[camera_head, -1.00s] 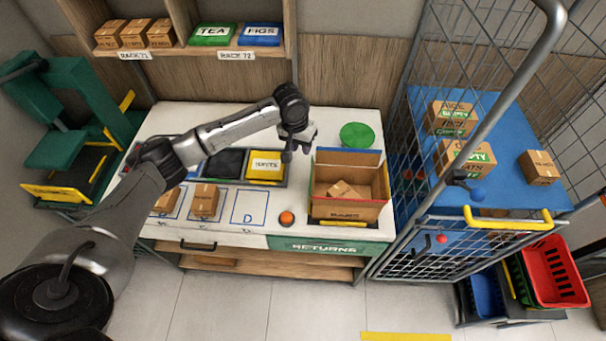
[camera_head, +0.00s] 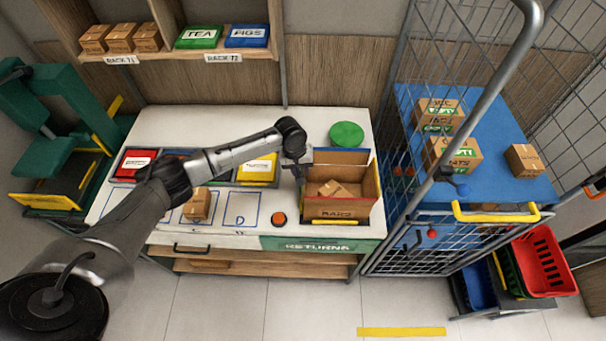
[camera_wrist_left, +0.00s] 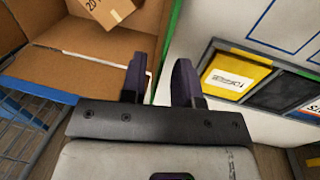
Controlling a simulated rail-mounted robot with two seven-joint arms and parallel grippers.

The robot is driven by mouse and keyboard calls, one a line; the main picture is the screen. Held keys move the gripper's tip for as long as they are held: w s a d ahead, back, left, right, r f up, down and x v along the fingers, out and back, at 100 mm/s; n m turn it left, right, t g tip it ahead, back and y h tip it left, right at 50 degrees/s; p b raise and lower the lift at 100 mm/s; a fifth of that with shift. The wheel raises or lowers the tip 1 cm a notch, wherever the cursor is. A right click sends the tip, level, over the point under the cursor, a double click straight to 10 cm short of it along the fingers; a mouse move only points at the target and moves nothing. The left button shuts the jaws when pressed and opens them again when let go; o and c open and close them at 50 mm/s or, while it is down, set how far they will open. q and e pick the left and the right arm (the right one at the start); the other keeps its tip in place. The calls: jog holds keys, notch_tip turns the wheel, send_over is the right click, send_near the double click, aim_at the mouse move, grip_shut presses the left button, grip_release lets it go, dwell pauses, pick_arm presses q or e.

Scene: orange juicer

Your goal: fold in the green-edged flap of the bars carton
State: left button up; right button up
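The bars carton (camera_head: 341,209) stands open at the right of the bench, with small brown boxes (camera_head: 336,189) inside. A green strip (camera_wrist_left: 173,30) runs along the carton's side in the left wrist view, on the side towards the trays. My left gripper (camera_head: 298,170) is at the carton's left rear corner. In the left wrist view my left gripper (camera_wrist_left: 160,82) has its two dark fingers apart, one over the carton side and one towards the bench. I cannot tell whether either finger touches the flap. The flap is partly hidden in the head view. My right gripper is not in view.
A yellow box (camera_head: 257,170) lies in the tray just left of the carton. A green disc (camera_head: 346,134) lies behind the carton, and an orange button (camera_head: 279,218) is in front to the left. A wire cage cart (camera_head: 480,185) stands close on the right.

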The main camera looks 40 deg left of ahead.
pick_arm(q)
jog(key=shift+w+d+f, duration=0.1)
jog(key=shift+d+f, duration=0.05)
jog(key=shift+f, duration=0.8)
jog(key=shift+w+d+f, duration=0.1)
jog(key=shift+f, duration=0.85)
grip_shut()
